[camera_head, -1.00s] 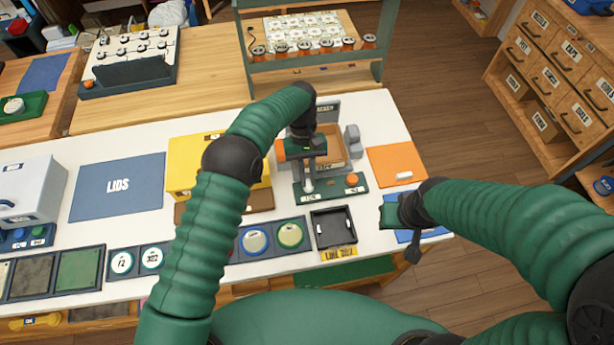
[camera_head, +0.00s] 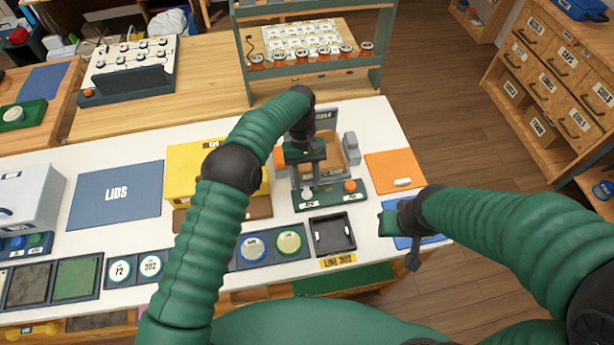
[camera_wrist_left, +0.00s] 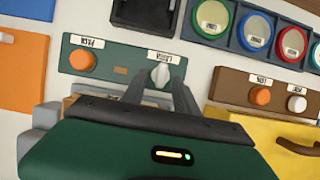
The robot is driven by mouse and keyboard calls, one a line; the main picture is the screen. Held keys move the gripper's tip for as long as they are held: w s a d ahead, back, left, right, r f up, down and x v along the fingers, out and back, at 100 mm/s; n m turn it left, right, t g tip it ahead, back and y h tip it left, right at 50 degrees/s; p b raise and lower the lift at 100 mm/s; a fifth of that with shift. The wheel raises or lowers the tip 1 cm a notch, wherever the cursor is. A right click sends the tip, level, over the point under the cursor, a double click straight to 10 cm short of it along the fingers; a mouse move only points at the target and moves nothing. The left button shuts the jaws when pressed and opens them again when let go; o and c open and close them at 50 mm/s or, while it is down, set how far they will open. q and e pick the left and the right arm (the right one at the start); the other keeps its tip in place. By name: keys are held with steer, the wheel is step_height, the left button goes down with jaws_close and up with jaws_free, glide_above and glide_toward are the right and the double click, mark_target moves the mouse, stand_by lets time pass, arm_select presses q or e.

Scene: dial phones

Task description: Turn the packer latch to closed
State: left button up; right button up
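The packer's green control panel (camera_head: 330,196) stands at the front of the packer (camera_head: 345,150). It carries a pale latch knob (camera_head: 307,193) on the left and an orange button (camera_head: 350,186) on the right. In the left wrist view the latch knob (camera_wrist_left: 160,74) sits under a label, just beyond my left fingertips. My left gripper (camera_head: 302,182) points down over the knob, its two fingers apart with the knob in line with the gap. Contact cannot be told. My right gripper (camera_head: 388,222) hovers over a blue mat at the right; its finger gap is unclear.
A black tray (camera_head: 333,248) lies in front of the panel, with coloured round lids (camera_head: 289,242) to its left. A yellow box (camera_head: 190,165) is left of the packer. An orange mat (camera_head: 390,165) lies to the right.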

arm_select(q)
steer(key=v, duration=0.6)
steer(key=shift+r, duration=0.25)
steer(key=shift+w, duration=0.1)
steer(key=s+a+r+m+t, duration=0.1)
steer(key=s+a+r+t, duration=0.1)
steer(key=a, duration=0.3)
steer(key=s+a+r+t, duration=0.2)
steer(key=s+a, duration=0.1)
steer(key=a, duration=0.3)
steer(key=s+a+t, duration=0.1)
steer(key=s+a, duration=0.3)
steer(key=s, duration=0.4)
steer(key=s+a+f+m+t, duration=0.1)
steer(key=s+a, duration=0.3)
steer(key=s, duration=0.4)
steer(key=shift+a+t+y, duration=0.2)
steer(key=shift+t+y, duration=0.2)
steer(key=shift+t, duration=0.2)
